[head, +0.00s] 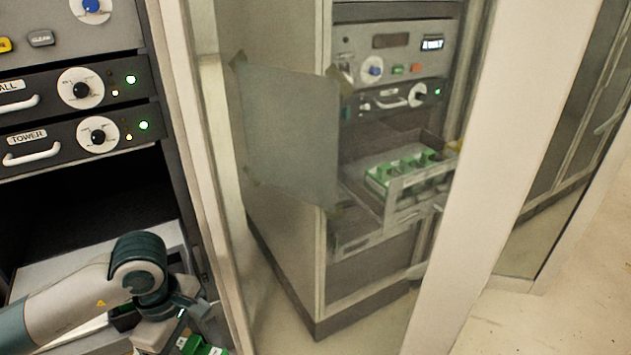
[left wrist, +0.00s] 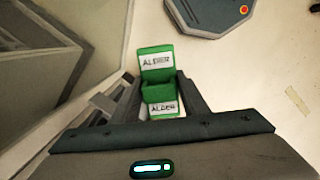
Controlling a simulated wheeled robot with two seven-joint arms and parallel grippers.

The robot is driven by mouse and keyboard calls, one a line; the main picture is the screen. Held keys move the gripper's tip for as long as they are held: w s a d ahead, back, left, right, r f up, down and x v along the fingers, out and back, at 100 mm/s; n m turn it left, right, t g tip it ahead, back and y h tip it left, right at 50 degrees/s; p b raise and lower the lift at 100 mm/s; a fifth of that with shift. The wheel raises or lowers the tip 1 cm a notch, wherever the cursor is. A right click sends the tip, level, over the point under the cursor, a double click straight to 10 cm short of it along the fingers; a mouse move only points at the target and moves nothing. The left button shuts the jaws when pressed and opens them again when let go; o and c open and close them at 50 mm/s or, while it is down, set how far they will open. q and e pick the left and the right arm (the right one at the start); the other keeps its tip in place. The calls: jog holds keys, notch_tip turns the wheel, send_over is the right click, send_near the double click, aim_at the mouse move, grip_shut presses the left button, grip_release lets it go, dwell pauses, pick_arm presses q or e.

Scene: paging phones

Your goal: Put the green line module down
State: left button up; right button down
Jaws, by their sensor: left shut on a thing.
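The green line module (left wrist: 157,92) is between the fingers of my left gripper (left wrist: 158,84) in the left wrist view. It has two white labels that seem to read ALDER. In the head view my left gripper (head: 182,318) is low at the left, in front of the rack, tilted downward. Part of the green module (head: 200,346) shows below it at the bottom edge; the rest is cut off. The gripper is shut on the module, and pale floor shows beyond it in the wrist view. My right gripper is in neither view.
A rack with TOWER panel (head: 80,137) stands at left, with a dark opening (head: 90,220) below. A glass-like pane shows another rack with an open drawer (head: 398,190) of green modules; through or reflected, I cannot tell. Pale floor (head: 560,270) is clear at right.

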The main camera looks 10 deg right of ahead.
pick_arm(q)
jog(key=s+a+f+m+y, duration=0.1)
jog(key=s+a+f+m, duration=0.3)
jog(key=a+f+m, duration=0.3)
jog(key=shift+s+a+f+m+g, duration=0.3)
jog(key=shift+f+m, duration=0.75)
jog(key=shift+m, duration=1.75)
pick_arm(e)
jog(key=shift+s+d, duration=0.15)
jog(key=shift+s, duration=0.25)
